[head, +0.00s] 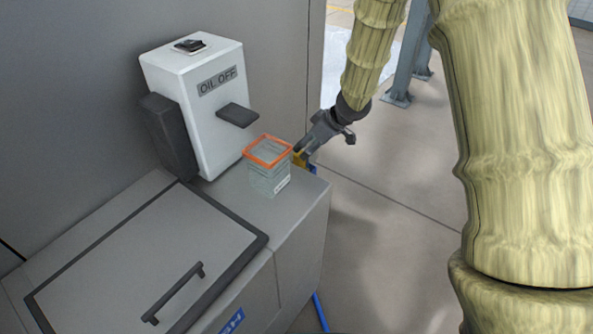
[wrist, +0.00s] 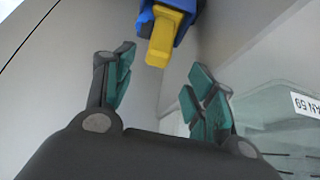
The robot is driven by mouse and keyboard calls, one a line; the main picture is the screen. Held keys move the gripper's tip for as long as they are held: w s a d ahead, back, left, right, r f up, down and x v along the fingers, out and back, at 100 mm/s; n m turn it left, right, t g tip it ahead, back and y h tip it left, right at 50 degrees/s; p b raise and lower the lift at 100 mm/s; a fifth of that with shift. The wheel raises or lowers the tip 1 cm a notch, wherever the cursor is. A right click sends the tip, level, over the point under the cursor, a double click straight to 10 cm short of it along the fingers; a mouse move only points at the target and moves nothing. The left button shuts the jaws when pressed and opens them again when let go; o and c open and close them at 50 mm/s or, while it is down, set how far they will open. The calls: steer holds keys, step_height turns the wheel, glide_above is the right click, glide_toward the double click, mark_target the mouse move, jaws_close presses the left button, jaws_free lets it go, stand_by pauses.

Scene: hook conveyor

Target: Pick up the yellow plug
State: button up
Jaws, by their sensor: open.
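The yellow plug (wrist: 166,36) shows in the wrist view at the top centre, seated against a blue part (wrist: 183,14). My gripper (wrist: 158,84) is open and empty, with its two green-padded fingers apart below the plug in that view. The plug lies just past the fingertips, roughly in line with the gap between them. In the head view my gripper (head: 303,149) is at the far right corner of the grey cabinet. A small yellow bit of the plug (head: 300,160) shows there, partly hidden behind the clear box and my gripper.
A clear box with an orange rim (head: 268,151) stands on the cabinet top (head: 222,186), close beside my gripper. A white "OIL OFF" unit (head: 212,115) with a dark lever (head: 237,115) stands behind it. A lid with a handle (head: 173,292) is at front left.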

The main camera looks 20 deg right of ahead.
mark_target(294, 158)
steer(key=shift+b+x, duration=0.8)
steer(key=shift+x, duration=4.55)
steer(key=shift+d, duration=0.1)
jaws_close()
